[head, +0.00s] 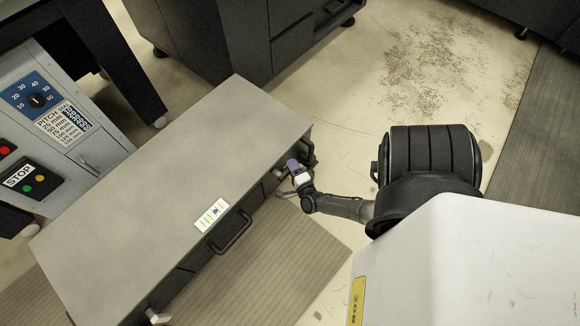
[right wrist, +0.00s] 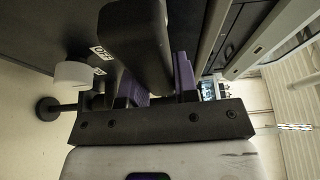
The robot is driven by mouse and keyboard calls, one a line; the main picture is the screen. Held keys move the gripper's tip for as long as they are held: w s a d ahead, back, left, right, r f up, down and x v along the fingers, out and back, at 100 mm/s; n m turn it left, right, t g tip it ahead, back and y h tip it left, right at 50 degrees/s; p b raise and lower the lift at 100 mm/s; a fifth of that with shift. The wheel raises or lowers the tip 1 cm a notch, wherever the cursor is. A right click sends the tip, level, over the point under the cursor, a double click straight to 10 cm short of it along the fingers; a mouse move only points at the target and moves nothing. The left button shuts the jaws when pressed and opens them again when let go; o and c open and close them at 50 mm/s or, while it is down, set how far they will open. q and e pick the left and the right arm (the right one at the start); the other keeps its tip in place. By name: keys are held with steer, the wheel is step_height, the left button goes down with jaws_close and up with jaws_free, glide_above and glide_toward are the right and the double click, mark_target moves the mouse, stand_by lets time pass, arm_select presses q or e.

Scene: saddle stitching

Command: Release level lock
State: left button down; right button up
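My right gripper (head: 293,166), with purple fingertips, is at the right end of the long grey-topped unit (head: 165,190), beside its dark front. In the right wrist view its two purple fingers (right wrist: 160,88) stand apart. A thick black lever-like bar (right wrist: 138,35) reaches down between them. The right finger lies close along the bar, and the bar partly covers the left finger. Whether both fingers press on it is unclear. A small white label with dark letters (right wrist: 101,53) is at the bar's left edge. I cannot confirm that this bar is the level lock. My left gripper is not in view.
A dark handle (head: 231,233) sticks out of the unit's front near a white scale label (head: 211,214). A control panel with a pitch dial (head: 37,100) and a STOP sign (head: 19,175) is at left. Dark cabinets (head: 235,40) stand behind. Floor at upper right is open.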

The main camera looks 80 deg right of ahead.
steer(key=o, duration=0.5)
steer(key=shift+c, duration=0.2)
steer(key=shift+s+a+r, duration=0.1)
steer(key=shift+s+a, duration=0.05)
steer(key=p+v, duration=0.4)
steer(key=v, duration=0.9)
steer(key=shift+a, duration=0.2)
steer(key=shift+s, duration=0.1)
